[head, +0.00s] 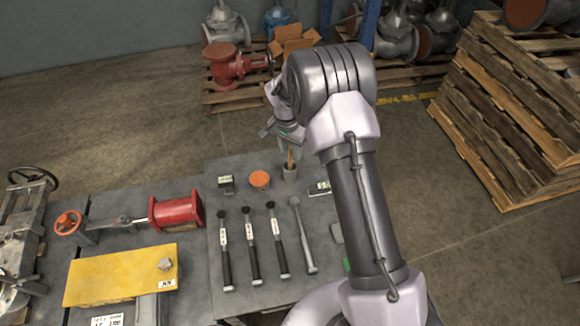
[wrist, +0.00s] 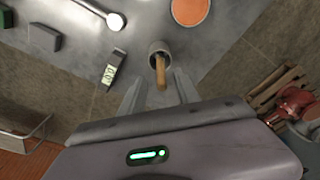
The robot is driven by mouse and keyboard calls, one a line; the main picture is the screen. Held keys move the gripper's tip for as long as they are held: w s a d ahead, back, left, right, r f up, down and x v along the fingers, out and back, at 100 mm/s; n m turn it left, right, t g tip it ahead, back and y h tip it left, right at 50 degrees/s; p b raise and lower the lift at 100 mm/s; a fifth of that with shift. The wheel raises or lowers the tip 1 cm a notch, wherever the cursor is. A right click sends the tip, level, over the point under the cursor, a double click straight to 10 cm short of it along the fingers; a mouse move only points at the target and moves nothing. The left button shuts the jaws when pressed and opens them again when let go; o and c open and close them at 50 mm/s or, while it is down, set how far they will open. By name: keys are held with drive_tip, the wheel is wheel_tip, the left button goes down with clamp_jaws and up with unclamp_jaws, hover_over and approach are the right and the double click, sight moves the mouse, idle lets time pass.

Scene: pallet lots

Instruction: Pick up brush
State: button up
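A wooden handle, which looks like the brush (head: 291,158), stands upright in a small grey cup (head: 290,174) near the far edge of the grey table. In the wrist view the brush handle (wrist: 160,72) rises out of the cup (wrist: 154,47) towards the camera; its lower end is hidden inside the cup. My gripper (head: 284,137) is above the cup, pointing down. In the wrist view my gripper (wrist: 158,84) is open, with one finger on each side of the handle. Whether the fingers touch the handle cannot be told.
The table (head: 215,290) holds an orange round lid (head: 260,179), a small dark box (head: 227,184), a digital gauge (head: 319,187) and a row of hammer-like tools (head: 251,245). A red cylinder (head: 176,211) lies left. Pallets (head: 500,110) stand right.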

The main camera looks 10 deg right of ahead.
sight(291, 157)
drive_tip(key=f, duration=0.1)
drive_tip(key=f+b, duration=0.1)
drive_tip(key=f, duration=0.2)
drive_tip(key=shift+w+d+f+b, duration=0.1)
drive_tip(key=shift+w+f+b, duration=0.15)
drive_tip(key=shift+f+b, duration=0.15)
drive_tip(key=shift+r, duration=0.15)
clamp_jaws()
wheel_tip(291, 157, up, 10)
drive_tip(key=p, duration=0.3)
drive_tip(key=shift+p, duration=0.3)
